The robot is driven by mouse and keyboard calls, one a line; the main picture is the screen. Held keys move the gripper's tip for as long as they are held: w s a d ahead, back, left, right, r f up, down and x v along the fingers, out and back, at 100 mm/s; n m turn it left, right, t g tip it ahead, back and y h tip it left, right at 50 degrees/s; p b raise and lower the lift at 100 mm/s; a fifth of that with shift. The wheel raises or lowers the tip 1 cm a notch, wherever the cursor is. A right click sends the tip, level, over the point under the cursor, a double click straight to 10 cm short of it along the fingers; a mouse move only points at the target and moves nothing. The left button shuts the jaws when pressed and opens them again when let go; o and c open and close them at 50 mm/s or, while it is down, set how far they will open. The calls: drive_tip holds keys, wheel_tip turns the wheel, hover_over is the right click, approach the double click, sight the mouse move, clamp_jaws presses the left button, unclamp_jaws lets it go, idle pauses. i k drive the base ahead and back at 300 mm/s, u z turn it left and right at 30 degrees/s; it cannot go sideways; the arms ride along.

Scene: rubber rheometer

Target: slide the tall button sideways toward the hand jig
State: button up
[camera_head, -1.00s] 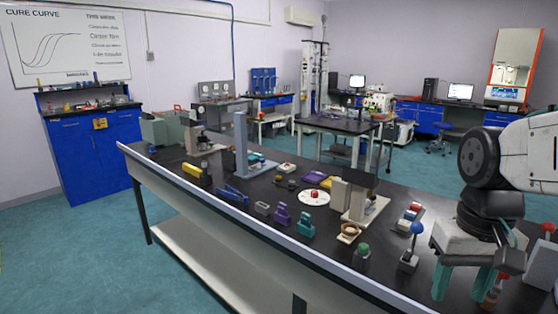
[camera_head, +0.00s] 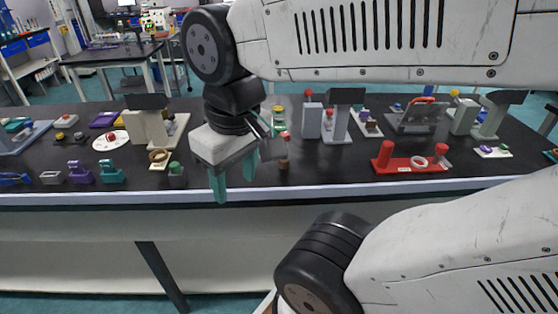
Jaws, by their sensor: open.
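My gripper (camera_head: 234,180) hangs over the front edge of the black bench, its two teal fingers pointing down, apart and empty. A grey block with a green knob (camera_head: 176,174) stands upright left of it, apart from the fingers. A small brown post with a reddish top (camera_head: 284,162) stands to its right. I cannot tell which of these is the tall button. A red fixture (camera_head: 410,165) with a post at each end and a pale ring lies farther right. I cannot tell whether it is the hand jig. My wrist hides part of the bench behind it.
Left of the gripper are a tan cup (camera_head: 158,157), a teal jig (camera_head: 111,172) and a purple jig (camera_head: 79,173). Behind stand grey press-like stands (camera_head: 340,118) and a tilted panel (camera_head: 416,116). The bench's pale front edge (camera_head: 330,187) runs below.

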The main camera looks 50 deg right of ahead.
sight(284, 164)
drive_tip(key=u, duration=0.05)
drive_tip(key=k, duration=0.5)
drive_tip(key=u, duration=1.45)
drive_tip(key=i, duration=1.05)
drive_tip(key=z, duration=2.1)
